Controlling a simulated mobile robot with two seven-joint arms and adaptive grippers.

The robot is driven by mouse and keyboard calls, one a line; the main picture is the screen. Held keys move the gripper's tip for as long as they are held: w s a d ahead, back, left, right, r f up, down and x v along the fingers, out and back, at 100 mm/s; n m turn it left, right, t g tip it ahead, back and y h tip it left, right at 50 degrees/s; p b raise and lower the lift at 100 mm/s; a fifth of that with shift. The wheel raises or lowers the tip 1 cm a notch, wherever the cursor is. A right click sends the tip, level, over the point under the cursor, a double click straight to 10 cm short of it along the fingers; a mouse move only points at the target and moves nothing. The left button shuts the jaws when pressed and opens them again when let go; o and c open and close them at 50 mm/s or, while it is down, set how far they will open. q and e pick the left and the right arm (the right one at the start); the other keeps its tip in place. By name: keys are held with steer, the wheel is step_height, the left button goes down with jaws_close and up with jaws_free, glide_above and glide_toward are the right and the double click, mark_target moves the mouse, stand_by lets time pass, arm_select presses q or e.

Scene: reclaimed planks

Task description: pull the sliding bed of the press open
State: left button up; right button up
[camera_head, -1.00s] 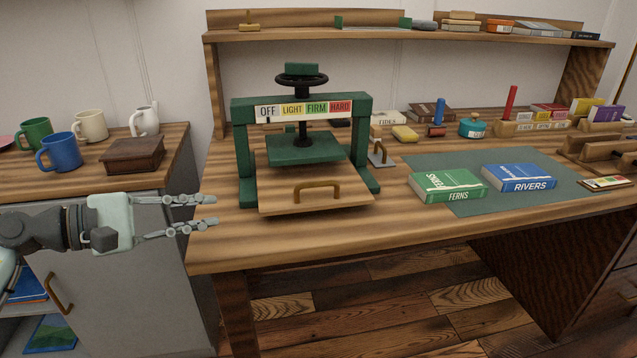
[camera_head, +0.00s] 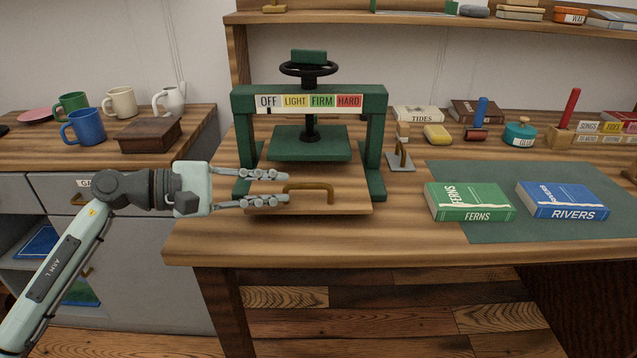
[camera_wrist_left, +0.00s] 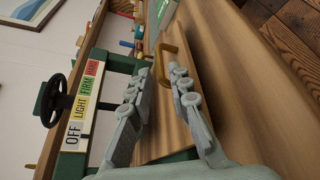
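The green press (camera_head: 379,120) stands on the workbench, its pointer at the OFF end of the label strip. Its wooden sliding bed (camera_head: 350,201) lies under the raised green platen (camera_head: 310,146), with a brass handle (camera_head: 309,187) on top near the front. My left gripper (camera_head: 288,188) is open, its fingers reaching over the bed from the left, with the tips just short of the handle. In the left wrist view the handle (camera_wrist_left: 166,62) shows just beyond the open fingers (camera_wrist_left: 175,75); I see no clear contact. My right gripper is in neither current view.
Green FERNS (camera_head: 468,202) and blue RIVERS (camera_head: 561,200) books lie on a dark green mat (camera_head: 490,172) to the right. Mugs and a brown box (camera_head: 149,135) stand on the left cabinet. The bench front edge is clear.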

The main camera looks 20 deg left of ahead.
mark_target(301, 186)
arm_select(q)
steer(key=shift+w+d, duration=0.4)
steer(key=shift+d, duration=0.15)
steer(key=p+x, duration=0.1)
steer(key=x, duration=0.3)
steer(key=shift+w+d+f+p, duration=0.15)
steer(key=shift+w+d+p, duration=0.05)
steer(key=shift+d+p, duration=0.1)
steer(key=shift+w+d+f, duration=0.15)
steer(key=shift+w+d, duration=0.05)
steer(key=shift+d, duration=0.15)
arm_select(e)
steer(key=f, duration=0.1)
steer(key=s+f, duration=0.1)
steer(key=f, duration=0.3)
steer(key=shift+s+a, duration=0.15)
steer(key=shift+a, duration=0.2)
arm_select(q)
steer(key=shift+c, duration=0.6)
jaws_close()
